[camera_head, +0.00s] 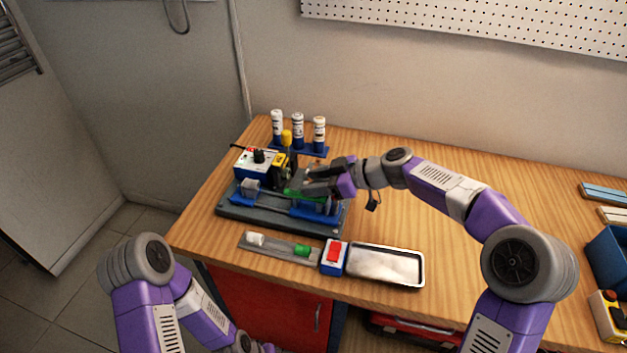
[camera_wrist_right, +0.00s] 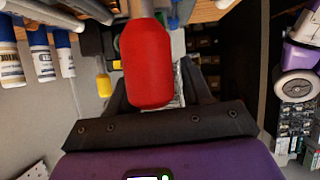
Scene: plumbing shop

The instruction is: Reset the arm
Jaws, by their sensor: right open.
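My right gripper (camera_head: 311,179) reaches in from the right over the grey and blue bench machine (camera_head: 262,209), close to its green part and upright column. Its jaws are open. In the right wrist view a red rounded handle (camera_wrist_right: 146,62) stands large before the dark fingers (camera_wrist_right: 158,85) and hides part of them; whether it touches them I cannot tell. The handle is not clear in the head view. My left arm is folded at the lower left of the head view, with its gripper out of sight.
Several white bottles (camera_head: 297,131) stand in a blue rack behind the machine. In front lie a grey strip (camera_head: 279,250) with white and green pieces, a red-topped blue switch box (camera_head: 333,257) and a metal tray (camera_head: 420,272). A blue bin (camera_head: 606,258) stands far right. The table's middle right is clear.

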